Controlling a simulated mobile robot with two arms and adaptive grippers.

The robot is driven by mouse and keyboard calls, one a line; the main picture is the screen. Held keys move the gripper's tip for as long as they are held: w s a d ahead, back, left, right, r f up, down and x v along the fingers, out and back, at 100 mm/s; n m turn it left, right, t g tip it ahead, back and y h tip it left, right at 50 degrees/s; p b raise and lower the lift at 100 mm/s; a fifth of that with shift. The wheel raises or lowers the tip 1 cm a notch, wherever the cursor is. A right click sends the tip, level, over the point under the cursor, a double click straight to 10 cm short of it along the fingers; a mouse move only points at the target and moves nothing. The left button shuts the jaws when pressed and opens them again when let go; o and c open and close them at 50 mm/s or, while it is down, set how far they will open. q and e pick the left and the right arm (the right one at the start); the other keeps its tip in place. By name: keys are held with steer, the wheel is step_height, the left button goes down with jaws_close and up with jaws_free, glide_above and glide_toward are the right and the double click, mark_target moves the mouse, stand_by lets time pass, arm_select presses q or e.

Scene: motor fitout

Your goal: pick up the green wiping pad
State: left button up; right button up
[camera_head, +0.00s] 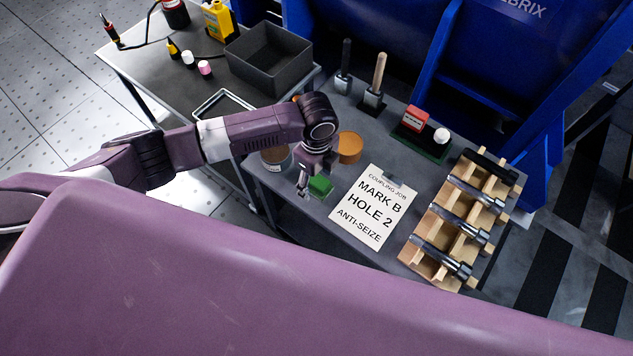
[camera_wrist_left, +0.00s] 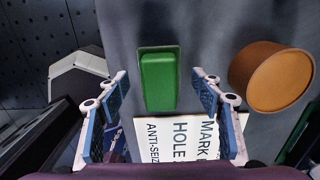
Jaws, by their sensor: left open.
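The green wiping pad (camera_head: 320,185) lies on the grey bench top, just left of a white printed sheet. In the left wrist view the pad (camera_wrist_left: 159,80) is a green block on a thin darker base. It sits ahead of and between the spread fingers, with clear gaps on both sides. My left gripper (camera_head: 306,184) is open and empty above the bench beside the pad; in the wrist view both blue-padded fingers (camera_wrist_left: 163,92) show apart. The gripper partly covers the pad's surroundings in the head view. My right gripper is not in view.
An orange-brown round container (camera_head: 350,148) stands close to the pad. The sheet (camera_head: 372,208) reads MARK B HOLE 2 ANTI-SEIZE. A wooden rack (camera_head: 433,262) holds several metal bolts at right. A dark open bin (camera_head: 268,57) stands on the left cart. Brush-like tools stand behind.

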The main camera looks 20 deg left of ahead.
mark_target(317, 179)
arm_select(q)
steer(key=c, duration=1.3)
step_height(317, 179, up, 20)
steer(key=shift+r+p, duration=0.1)
steer(key=shift+p, duration=0.35)
